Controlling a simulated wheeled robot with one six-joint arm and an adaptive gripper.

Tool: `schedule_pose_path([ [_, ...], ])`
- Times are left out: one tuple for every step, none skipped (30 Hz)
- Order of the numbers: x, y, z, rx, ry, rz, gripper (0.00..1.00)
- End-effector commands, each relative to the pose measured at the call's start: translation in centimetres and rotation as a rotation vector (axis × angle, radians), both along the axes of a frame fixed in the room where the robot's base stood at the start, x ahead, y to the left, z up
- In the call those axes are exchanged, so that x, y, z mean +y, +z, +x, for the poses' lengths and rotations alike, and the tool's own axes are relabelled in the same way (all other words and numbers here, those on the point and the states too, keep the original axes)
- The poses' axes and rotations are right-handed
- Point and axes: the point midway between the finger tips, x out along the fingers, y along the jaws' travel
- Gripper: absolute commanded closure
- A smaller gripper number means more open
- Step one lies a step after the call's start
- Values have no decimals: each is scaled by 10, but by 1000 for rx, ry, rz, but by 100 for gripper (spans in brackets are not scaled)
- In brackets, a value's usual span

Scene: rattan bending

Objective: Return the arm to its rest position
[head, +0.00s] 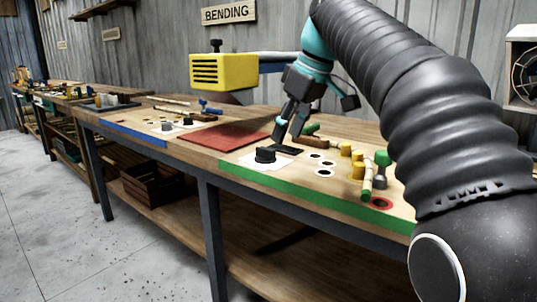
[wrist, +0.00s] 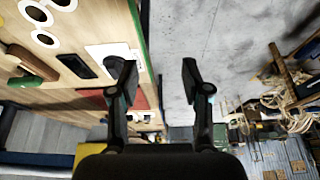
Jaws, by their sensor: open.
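My gripper (head: 287,130) is over the right part of the wooden workbench (head: 235,156), with its fingers pointing down. In the wrist view, the two black fingers of my gripper (wrist: 156,80) stand wide apart with nothing between them. My arm arches in from the right of the head view and is bent, reaching out over the bench. A black knob-like piece (head: 265,155) stands on a white square just left of the fingers. A flat black piece (head: 288,149) lies below them; whether the fingertips touch anything is unclear.
A yellow slotted box (head: 224,71) juts over the bench, left of my gripper. A red mat (head: 222,137) lies beneath it. Yellow pegs (head: 358,168), a green-topped post (head: 381,168) and a brown-handled tool (head: 308,143) are nearby. Open floor (head: 60,220) lies front left.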

Motion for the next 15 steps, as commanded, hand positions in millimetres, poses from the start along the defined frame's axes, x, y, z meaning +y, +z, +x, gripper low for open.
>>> schedule_pose_path([
  [-2,0,-5,-2,-12,1,52],
  [-3,-1,-7,-4,-23,1,52],
  [-5,-3,-9,-3,-38,0,52],
  [-6,-5,-11,-2,-49,0,52],
  [-8,-6,-13,-3,-60,0,52],
  [-10,-8,-17,-3,-77,1,52],
  [-12,-10,-19,-2,-92,1,52],
  [-14,-12,-22,-3,-105,2,52],
  [-17,-16,-26,-3,-125,2,52],
  [-19,-18,-29,-3,-142,3,52],
  [-21,-21,-33,-4,-159,2,52],
  [-25,-25,-38,-4,-184,2,52],
  [-28,-29,-43,-5,-204,2,52],
  [-32,-34,-48,-5,-227,3,52],
  [-36,-40,-56,-6,-259,4,52],
])
